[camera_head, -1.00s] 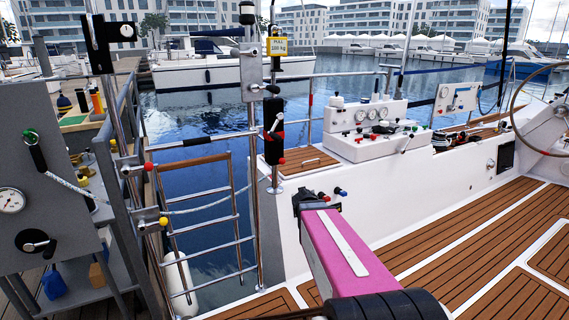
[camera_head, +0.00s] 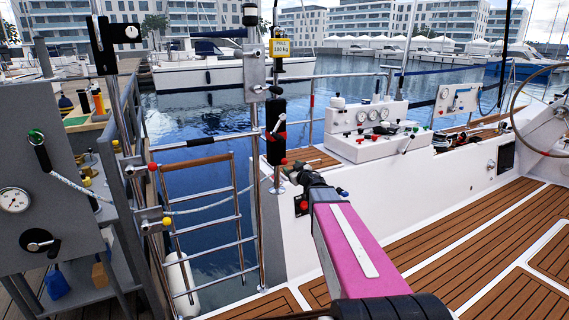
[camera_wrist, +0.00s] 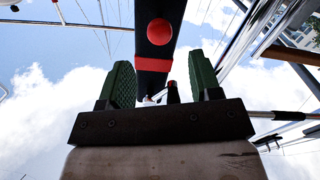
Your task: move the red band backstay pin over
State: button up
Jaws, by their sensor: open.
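A black backstay block (camera_head: 275,145) with red bands hangs on the steel post in the head view, with a red ball at its lower end. A small silver lever-like part lies across its front; I cannot tell for sure which part is the pin. In the wrist view the black block (camera_wrist: 160,12) rises above my gripper, with a red ball and a red band (camera_wrist: 152,64). A small dark piece with a red mark (camera_wrist: 173,92) shows between my fingers, apart from both. My gripper (camera_wrist: 162,80) is open. In the head view my gripper (camera_head: 294,170) is just below the block.
A steel ladder (camera_head: 205,230) and rails stand left of the post. A grey panel (camera_head: 40,170) with a gauge is at far left. A white console (camera_head: 370,130) stands right. Red and blue knobs (camera_head: 342,193) are beside my arm. Open deck (camera_head: 470,240) lies right.

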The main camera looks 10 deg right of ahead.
aim_at(286, 162)
jog(key=x, duration=0.8)
